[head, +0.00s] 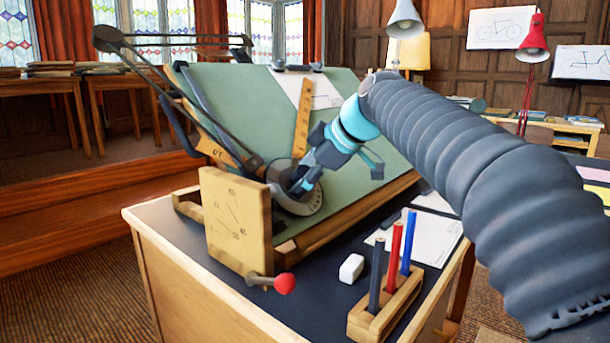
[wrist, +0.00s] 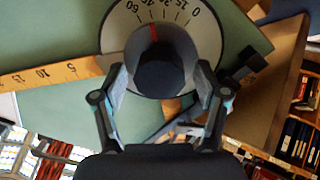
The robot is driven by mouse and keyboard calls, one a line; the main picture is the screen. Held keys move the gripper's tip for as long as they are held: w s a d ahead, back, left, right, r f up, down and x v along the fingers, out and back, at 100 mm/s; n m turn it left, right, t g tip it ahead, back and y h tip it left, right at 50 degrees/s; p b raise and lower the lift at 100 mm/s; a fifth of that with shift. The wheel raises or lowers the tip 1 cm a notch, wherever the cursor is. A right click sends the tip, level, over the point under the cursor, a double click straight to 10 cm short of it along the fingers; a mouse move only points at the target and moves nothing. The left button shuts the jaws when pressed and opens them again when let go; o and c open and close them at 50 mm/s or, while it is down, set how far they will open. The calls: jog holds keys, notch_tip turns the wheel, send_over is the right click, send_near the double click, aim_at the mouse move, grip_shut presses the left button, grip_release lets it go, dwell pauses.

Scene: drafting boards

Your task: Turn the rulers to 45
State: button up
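The drafting machine's pale dial (wrist: 120,40) carries a printed scale with 60, 15 and 0 readable. A red mark (wrist: 153,32) lies between 60 and 15; the exact figure beside it is too small to read. A dark round knob (wrist: 160,70) stands at the dial's middle. My gripper (wrist: 161,85) is open, its fingers on either side of the knob with gaps visible. In the head view my gripper (head: 302,184) is low over the dial (head: 312,204). One yellow ruler (head: 303,115) runs up the board; the other ruler (head: 216,152) points left, slightly upward.
The green board (head: 240,95) is tilted, with dark linkage bars (head: 165,75) at its left. A wooden scale plate (head: 236,215) and a red-knobbed lever (head: 284,284) stand in front. An eraser (head: 351,267) and a pencil block (head: 372,322) lie at the right.

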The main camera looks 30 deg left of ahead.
jog(key=v, duration=1.2)
jog(key=shift+w, duration=0.1)
dwell(0.4)
